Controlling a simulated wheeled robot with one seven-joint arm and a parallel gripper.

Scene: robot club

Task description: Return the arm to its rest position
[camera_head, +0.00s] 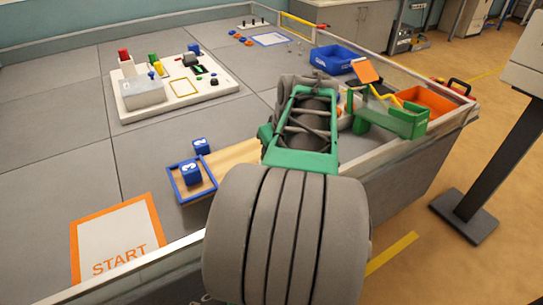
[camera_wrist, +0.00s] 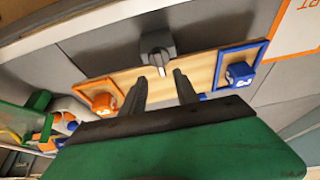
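My arm stretches forward over the table in the head view, its grey and green links filling the middle; its fingers are hidden there. In the wrist view my gripper (camera_wrist: 158,75) shows two dark fingers spread apart, with nothing held between them. They point toward a wooden board (camera_wrist: 205,70). A grey knob-like fixture (camera_wrist: 157,50) stands at the board's edge just beyond the fingertips. An orange cube (camera_wrist: 104,103) lies in an orange frame at the left end, and a blue cube (camera_wrist: 239,73) lies in a blue frame at the right end.
In the head view, a white board with blocks (camera_head: 180,100) stands at the back left. A blue bin (camera_head: 337,60), a green holder (camera_head: 405,122) and an orange tray (camera_head: 430,100) lie right of my arm. A START mat (camera_head: 120,235) lies front left. Low walls edge the table.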

